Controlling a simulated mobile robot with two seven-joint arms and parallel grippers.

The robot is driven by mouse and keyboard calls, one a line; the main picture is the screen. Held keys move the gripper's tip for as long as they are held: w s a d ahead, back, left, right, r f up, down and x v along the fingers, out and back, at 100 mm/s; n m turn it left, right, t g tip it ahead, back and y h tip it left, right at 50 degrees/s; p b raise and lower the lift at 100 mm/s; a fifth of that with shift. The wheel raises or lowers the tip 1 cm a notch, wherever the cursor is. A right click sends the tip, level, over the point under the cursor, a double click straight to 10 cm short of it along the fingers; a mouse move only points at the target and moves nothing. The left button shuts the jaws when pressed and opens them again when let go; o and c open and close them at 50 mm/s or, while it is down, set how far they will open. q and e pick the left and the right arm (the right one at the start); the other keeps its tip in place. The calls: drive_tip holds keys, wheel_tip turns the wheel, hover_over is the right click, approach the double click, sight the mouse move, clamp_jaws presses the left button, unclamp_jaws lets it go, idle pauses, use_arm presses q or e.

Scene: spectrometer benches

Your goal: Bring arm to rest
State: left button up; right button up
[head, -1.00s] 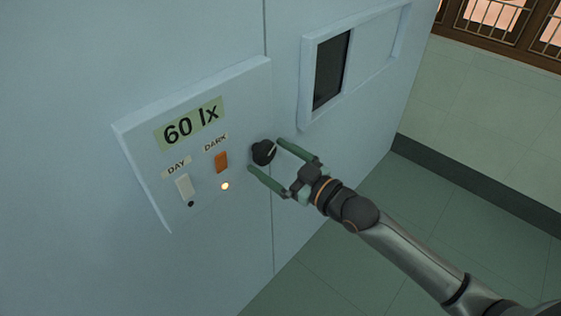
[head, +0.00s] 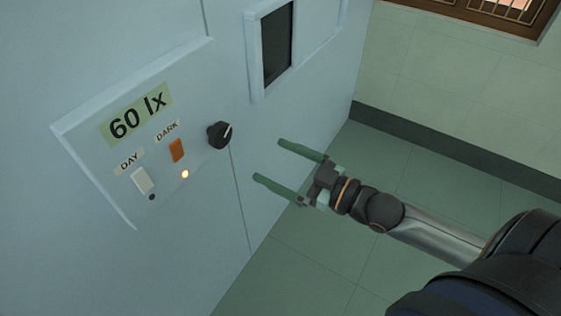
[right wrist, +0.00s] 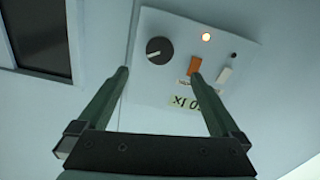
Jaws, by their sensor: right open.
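My right gripper (head: 268,163) is open and empty, its two green fingers apart, to the right of the black knob (head: 219,135) and clear of it. The right arm comes in from the lower right. The knob sits on a pale blue panel (head: 90,160) and has a light pointer line. In the right wrist view the knob (right wrist: 159,50) lies beyond the fingers (right wrist: 160,92), close to the left fingertip in the picture. My left gripper is not in view.
The panel carries a "60 lx" label (head: 136,116), a white DAY switch (head: 143,180), an orange DARK switch (head: 177,150) and a lit lamp (head: 185,174). A dark window (head: 277,45) is above right. The green tiled floor (head: 310,255) is clear below the gripper.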

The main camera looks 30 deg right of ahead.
drive_tip(key=shift+s, duration=0.15)
idle(0.4)
drive_tip(key=s+a+f+m+g+h+p, duration=0.1)
drive_tip(key=s+f+m+g+h+p, duration=0.2)
drive_tip(key=s+f, duration=0.3)
drive_tip(key=s+a+f+m+g+h+p, duration=0.2)
drive_tip(key=s+f+p, duration=0.3)
drive_tip(key=f, duration=0.8)
drive_tip(key=shift+s+m+g+h+p, duration=0.35)
drive_tip(key=shift+s+m+g+h, duration=0.15)
drive_tip(key=shift+s+g+h, duration=0.3)
drive_tip(key=shift+a, duration=0.1)
idle(0.4)
